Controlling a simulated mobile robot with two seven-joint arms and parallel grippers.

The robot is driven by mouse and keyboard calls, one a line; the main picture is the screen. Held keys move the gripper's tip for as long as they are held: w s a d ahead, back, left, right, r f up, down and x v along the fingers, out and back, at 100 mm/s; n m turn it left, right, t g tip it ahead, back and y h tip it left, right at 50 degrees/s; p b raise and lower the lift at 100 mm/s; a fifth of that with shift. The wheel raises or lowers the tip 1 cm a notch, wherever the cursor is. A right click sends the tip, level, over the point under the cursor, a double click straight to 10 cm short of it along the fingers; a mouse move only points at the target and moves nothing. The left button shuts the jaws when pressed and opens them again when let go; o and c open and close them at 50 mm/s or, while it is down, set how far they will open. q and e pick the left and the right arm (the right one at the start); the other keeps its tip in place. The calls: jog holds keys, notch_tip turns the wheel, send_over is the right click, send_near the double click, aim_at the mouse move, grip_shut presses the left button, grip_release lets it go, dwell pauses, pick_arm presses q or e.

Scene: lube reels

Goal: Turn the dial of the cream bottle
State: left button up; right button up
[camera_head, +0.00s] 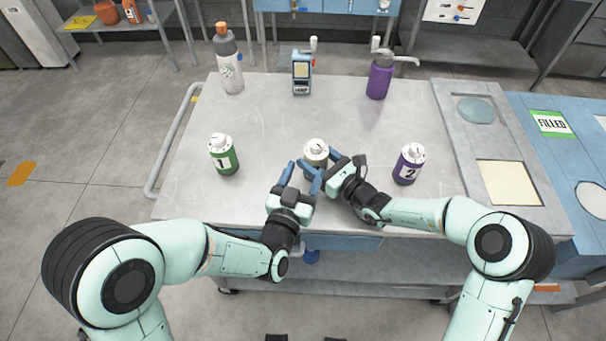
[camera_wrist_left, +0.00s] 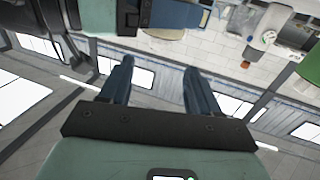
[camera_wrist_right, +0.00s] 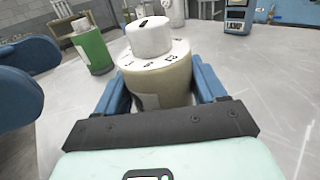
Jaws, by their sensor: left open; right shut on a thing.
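The cream bottle (camera_head: 316,153) stands upright at the middle of the table, with a white dial (camera_wrist_right: 150,36) on top. The dial has a dark mark on its top face and sits over a white ring with black marks. My right gripper (camera_head: 329,163) is shut on the body of the cream bottle, its blue fingers on both sides; the bottle's body also shows in the right wrist view (camera_wrist_right: 160,86). My left gripper (camera_head: 302,174) is open and empty, just in front of the bottle and to its left. Its fingers (camera_wrist_left: 158,88) hold nothing in the left wrist view.
A green bottle marked 1 (camera_head: 223,155) stands left and a purple bottle marked 2 (camera_head: 409,164) right. A grey bottle (camera_head: 229,62), a small device (camera_head: 302,74) and a purple pump bottle (camera_head: 380,77) stand at the back. The table between the rows is clear.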

pick_arm(q)
jog(key=d+m+g+h, duration=0.2)
jog(key=d+h, duration=0.2)
jog(key=d, duration=0.3)
jog(key=m+g+h, duration=0.3)
jog(key=m+h, duration=0.1)
send_near(311, 147)
jog(key=x, duration=1.2)
jog(key=shift+s, duration=0.1)
jog(key=c, duration=1)
